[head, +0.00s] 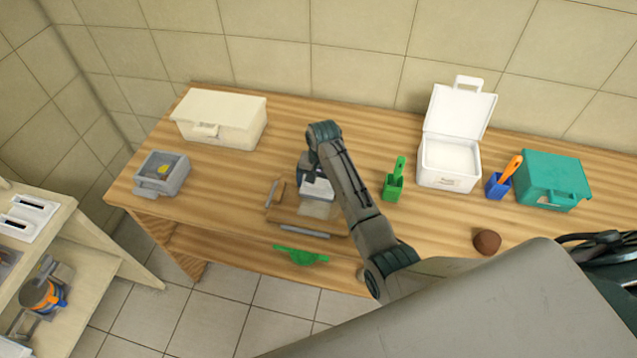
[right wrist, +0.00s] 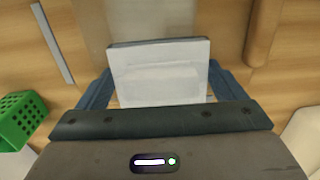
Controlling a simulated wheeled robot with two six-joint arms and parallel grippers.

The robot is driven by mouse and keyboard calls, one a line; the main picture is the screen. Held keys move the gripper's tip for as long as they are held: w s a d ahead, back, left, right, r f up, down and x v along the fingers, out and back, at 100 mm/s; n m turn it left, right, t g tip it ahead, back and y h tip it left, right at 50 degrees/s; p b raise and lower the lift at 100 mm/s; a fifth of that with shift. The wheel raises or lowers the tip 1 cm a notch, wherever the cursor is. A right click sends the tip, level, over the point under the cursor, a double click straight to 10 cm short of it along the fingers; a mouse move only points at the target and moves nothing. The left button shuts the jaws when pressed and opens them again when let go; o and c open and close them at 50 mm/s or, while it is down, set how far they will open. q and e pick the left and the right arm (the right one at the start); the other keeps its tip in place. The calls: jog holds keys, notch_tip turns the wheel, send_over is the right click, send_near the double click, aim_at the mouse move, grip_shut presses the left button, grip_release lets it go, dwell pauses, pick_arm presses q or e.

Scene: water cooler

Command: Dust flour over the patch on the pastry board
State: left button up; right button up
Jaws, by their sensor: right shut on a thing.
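My right gripper (head: 318,180) is shut on a pale, box-shaped thing (head: 319,189), which I take for the flour duster. Its flat, whitish face (right wrist: 160,75) fills the space between the fingers in the right wrist view. I hold it over the brown pastry board (head: 283,216). A paler patch (head: 316,209) shows on the board, partly behind my arm; it also shows in the right wrist view (right wrist: 150,20). I cannot make out any loose flour falling. My left gripper is out of view.
A rolling-pin-like rod (head: 276,191) and a grey strip (head: 305,234) lie by the board. A green holder (head: 393,187), an open white box (head: 450,160), a blue holder (head: 498,187), a teal box (head: 553,180) and a brown lump (head: 487,241) stand to the right.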

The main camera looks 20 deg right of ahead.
jog(key=shift+s+f, duration=0.1)
dwell(0.4)
jog(key=shift+s+d, duration=0.25)
jog(key=shift+d, duration=0.25)
jog(key=shift+w+a, duration=0.75)
jog(key=shift+a, duration=0.25)
jog(key=shift+s+d, duration=0.7)
jog(key=shift+d, duration=0.3)
jog(key=shift+w+a, duration=0.65)
jog(key=shift+a, duration=0.35)
jog(key=shift+s+d, duration=0.7)
jog(key=shift+d, duration=0.3)
jog(key=shift+w+a, duration=0.4)
jog(key=shift+a, duration=0.15)
jog(key=shift+s, duration=0.1)
jog(key=shift+s+d, duration=0.35)
jog(key=shift+s, duration=0.95)
jog(key=shift+s+d, duration=0.3)
jog(key=shift+s, duration=1)
jog(key=shift+s+d, duration=0.35)
jog(key=shift+s, duration=0.95)
